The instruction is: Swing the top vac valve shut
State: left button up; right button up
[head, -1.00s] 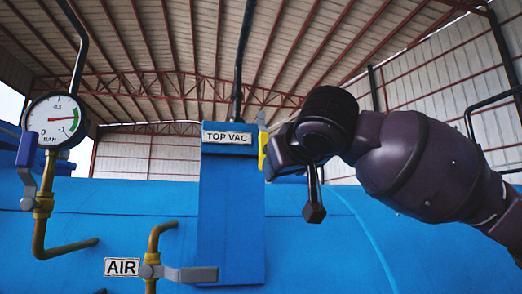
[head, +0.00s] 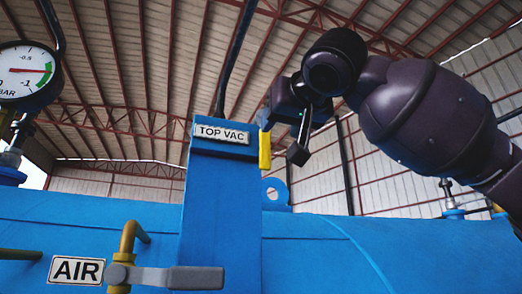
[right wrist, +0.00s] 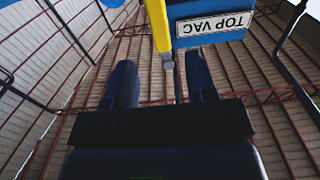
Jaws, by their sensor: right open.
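The TOP VAC label (head: 222,134) is on a tall blue post (head: 218,210) in the head view. A yellow part (head: 265,150), likely the valve's handle, stands upright along the post's right side. My right gripper (head: 270,113) is just above and right of it, fingers largely hidden. In the right wrist view, the yellow part (right wrist: 158,25) and the upside-down label (right wrist: 213,25) are at the top. There the two dark fingers (right wrist: 160,82) are spread, with a grey and yellow piece showing beyond the gap. Contact is unclear. My left gripper is out of view.
A pressure gauge (head: 26,72) is at the far left. A grey lever (head: 180,278) on a yellow pipe (head: 128,245) sits beside the AIR label (head: 76,270). A black pipe (head: 238,60) rises behind the post. A blue lifting lug (head: 278,192) is right of it.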

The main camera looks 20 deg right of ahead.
aim_at(266, 143)
jog(key=w+p, duration=0.1)
jog(key=w, duration=0.8)
jog(key=shift+w+a, duration=0.1)
jog(key=shift+w, duration=0.05)
jog(key=c, duration=0.8)
grip_shut()
